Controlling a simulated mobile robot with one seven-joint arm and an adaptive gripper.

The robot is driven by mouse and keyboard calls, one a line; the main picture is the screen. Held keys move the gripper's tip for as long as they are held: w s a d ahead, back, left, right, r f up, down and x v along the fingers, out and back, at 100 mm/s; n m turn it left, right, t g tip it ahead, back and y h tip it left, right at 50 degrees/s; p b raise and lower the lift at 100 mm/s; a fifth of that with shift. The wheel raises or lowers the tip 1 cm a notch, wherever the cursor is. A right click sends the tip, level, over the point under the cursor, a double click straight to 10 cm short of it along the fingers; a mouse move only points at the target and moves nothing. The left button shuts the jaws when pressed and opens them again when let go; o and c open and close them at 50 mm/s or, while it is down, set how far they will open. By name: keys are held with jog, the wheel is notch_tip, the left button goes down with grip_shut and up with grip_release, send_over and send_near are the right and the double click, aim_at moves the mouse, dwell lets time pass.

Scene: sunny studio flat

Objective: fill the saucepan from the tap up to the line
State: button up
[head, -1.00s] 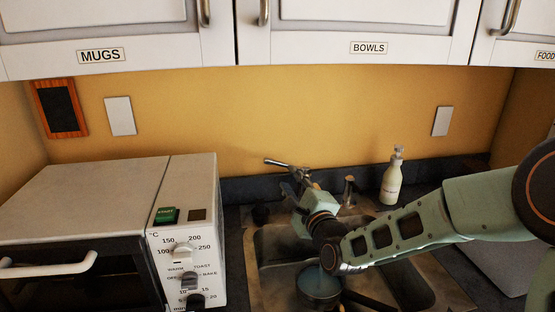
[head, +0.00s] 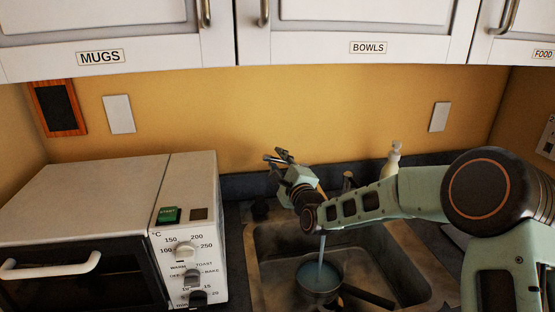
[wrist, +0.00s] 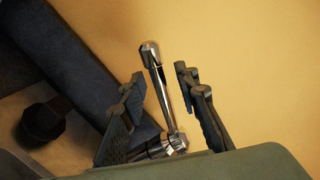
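The saucepan (head: 318,295) sits in the sink basin (head: 258,275), its dark handle pointing to the lower right. A bluish stream of water (head: 321,258) runs down into it and water shows inside. I cannot make out the line or the exact level. The chrome tap lever (wrist: 165,90) stands raised in the wrist view, between the fingers of my gripper (wrist: 158,74). The fingers are apart, with gaps on both sides of the lever. In the head view my gripper (head: 277,157) is at the lever, behind the sink. My arm hides the spout.
A toaster oven (head: 85,200) stands left of the sink. A soap bottle (head: 394,160) stands behind the sink, partly covered by my arm. Cupboards labelled MUGS (head: 101,57) and BOWLS (head: 368,48) hang above. A dark round knob (wrist: 42,121) shows left in the wrist view.

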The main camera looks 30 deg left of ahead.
jog(key=shift+w+a, duration=0.25)
grip_shut()
dwell(0.3)
